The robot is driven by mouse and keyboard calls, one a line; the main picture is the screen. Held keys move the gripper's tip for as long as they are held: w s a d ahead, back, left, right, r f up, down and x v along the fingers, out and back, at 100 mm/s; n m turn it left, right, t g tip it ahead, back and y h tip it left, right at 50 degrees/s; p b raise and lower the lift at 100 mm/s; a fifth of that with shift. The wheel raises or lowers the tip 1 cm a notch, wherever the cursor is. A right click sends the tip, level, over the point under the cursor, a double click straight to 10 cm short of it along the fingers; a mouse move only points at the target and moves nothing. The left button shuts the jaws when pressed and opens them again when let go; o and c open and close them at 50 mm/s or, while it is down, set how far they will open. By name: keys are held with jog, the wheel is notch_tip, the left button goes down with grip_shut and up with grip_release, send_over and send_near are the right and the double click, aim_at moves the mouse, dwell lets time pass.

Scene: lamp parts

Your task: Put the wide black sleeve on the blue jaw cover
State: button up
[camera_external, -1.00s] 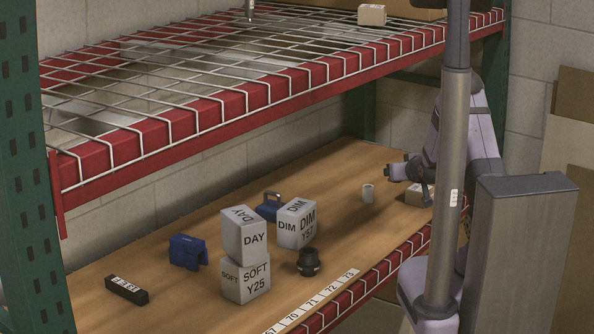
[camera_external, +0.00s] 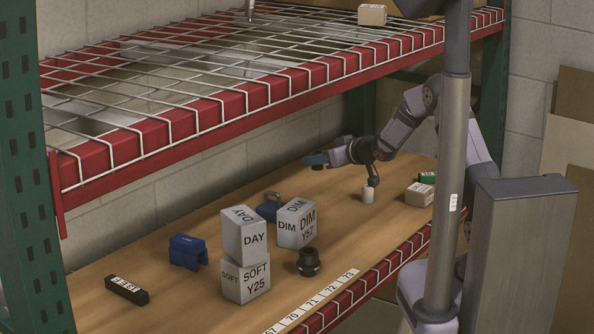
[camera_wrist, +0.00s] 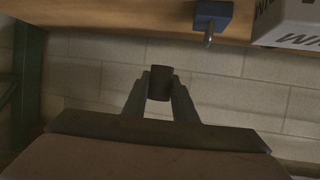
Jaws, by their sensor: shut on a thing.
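My gripper (camera_wrist: 160,88) is shut on a short dark cylinder, which looks like the wide black sleeve (camera_wrist: 160,80). The sleeve sits between the two fingertips with the block wall behind it. In the external view my arm reaches left over the right part of the wooden shelf, and the sleeve is too small there to make out surely. The blue jaw cover (camera_external: 187,251) looks like the blue bracket-shaped piece at the left, standing on the shelf apart from my gripper. It is not in the wrist view.
A blue padlock (camera_external: 268,207) stands behind the DIM box (camera_external: 297,224). The DAY box (camera_external: 244,236) is stacked on the SOFT box (camera_external: 245,281), right of the jaw cover. The wire shelf (camera_external: 230,95) hangs above.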

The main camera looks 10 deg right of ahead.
jog(key=s+a+r+n+g+y, duration=0.1)
jog(key=s+a+n+g+y, duration=0.2)
jog(key=a, duration=0.7)
jog(key=s+a+r+n+g+y, duration=0.1)
jog(key=s+a+n+y, duration=0.3)
jog(key=a, duration=0.6)
jog(key=r+n+g+b, duration=0.1)
jog(key=n+g+b, duration=0.1)
jog(key=n+g, duration=0.3)
send_over(187, 240)
jog(key=m+g, duration=0.1)
jog(key=shift+m+h, duration=0.3)
jog(key=shift+f+b, duration=1.45)
jog(key=shift+f, duration=3.55)
jog(key=shift+f, duration=0.15)
jog(key=o, duration=1)
jog(key=shift+o, duration=0.2)
jog(key=shift+w, duration=0.1)
jog(key=shift+d+r, duration=0.2)
jog(key=w+v, duration=0.1)
jog(key=v, duration=1)
jog(key=shift+s+d+r, duration=0.2)
jog(key=shift+s+d, duration=0.1)
jog(key=shift+s, duration=0.2)
